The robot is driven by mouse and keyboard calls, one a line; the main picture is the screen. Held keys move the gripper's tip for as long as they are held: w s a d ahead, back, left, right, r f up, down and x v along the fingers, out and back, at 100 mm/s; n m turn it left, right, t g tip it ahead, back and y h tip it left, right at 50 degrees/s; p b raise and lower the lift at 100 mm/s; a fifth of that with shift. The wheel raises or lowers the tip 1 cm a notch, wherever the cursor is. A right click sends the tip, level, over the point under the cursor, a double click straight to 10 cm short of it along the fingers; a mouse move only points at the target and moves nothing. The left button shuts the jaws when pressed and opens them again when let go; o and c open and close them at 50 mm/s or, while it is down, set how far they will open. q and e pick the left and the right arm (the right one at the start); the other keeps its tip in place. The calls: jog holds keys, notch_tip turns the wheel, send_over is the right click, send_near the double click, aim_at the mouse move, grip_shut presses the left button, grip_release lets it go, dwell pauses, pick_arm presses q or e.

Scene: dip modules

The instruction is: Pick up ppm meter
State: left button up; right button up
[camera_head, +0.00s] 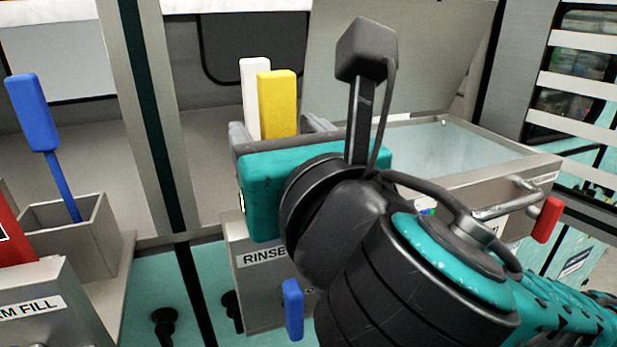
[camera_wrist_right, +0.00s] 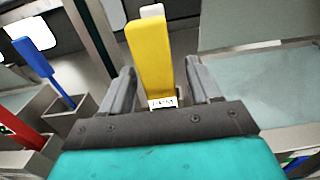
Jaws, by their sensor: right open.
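A yellow upright block-shaped device (camera_head: 277,103) stands beyond my right gripper. In the right wrist view the yellow device (camera_wrist_right: 150,58) has a small white label low on its front, too small to read; I take it as the ppm meter but cannot confirm. My right gripper (camera_head: 279,124) is open. Its fingers (camera_wrist_right: 163,80) appear on either side of the yellow device, apart from it, in the right wrist view. The device's lower part is hidden by the gripper body in the head view. My left gripper is not in view.
A white upright piece (camera_head: 254,85) stands just behind the yellow device. A blue-handled tool (camera_head: 30,105) stands in a grey holder (camera_head: 85,235) at left. A metal-rimmed basin (camera_head: 460,148) and red-gripped tap handle (camera_head: 547,218) are at right. A post (camera_head: 150,110) rises left of the gripper.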

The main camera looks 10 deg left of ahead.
jog(key=c, duration=0.9)
jog(key=shift+r, duration=0.1)
jog(key=shift+c, duration=0.2)
